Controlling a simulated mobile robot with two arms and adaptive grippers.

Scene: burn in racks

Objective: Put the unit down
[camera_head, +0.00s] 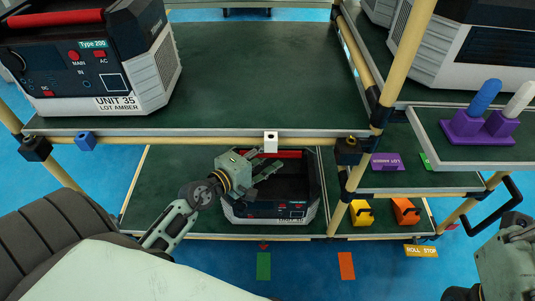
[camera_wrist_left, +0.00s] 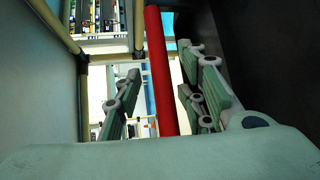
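A dark unit (camera_head: 268,207) with a white lower front and a red handle (camera_head: 283,154) sits on the lower shelf. Its label is too small to read surely. My left gripper (camera_head: 268,170) is over the top of this unit, by its handle. In the left wrist view the red handle (camera_wrist_left: 162,72) runs between the spread fingers (camera_wrist_left: 165,105), with gaps on both sides. The gripper is open and holds nothing. Part of my right arm (camera_head: 505,262) shows at the lower right edge; its fingers cannot be made out.
Unit 35 (camera_head: 95,65) stands on the upper shelf at left; the upper shelf (camera_head: 265,75) beside it is bare. Another unit (camera_head: 475,45) is at upper right. Purple holder (camera_head: 482,128), yellow bin (camera_head: 361,213) and orange bin (camera_head: 406,211) are at right. Rack posts (camera_head: 398,65) stand between bays.

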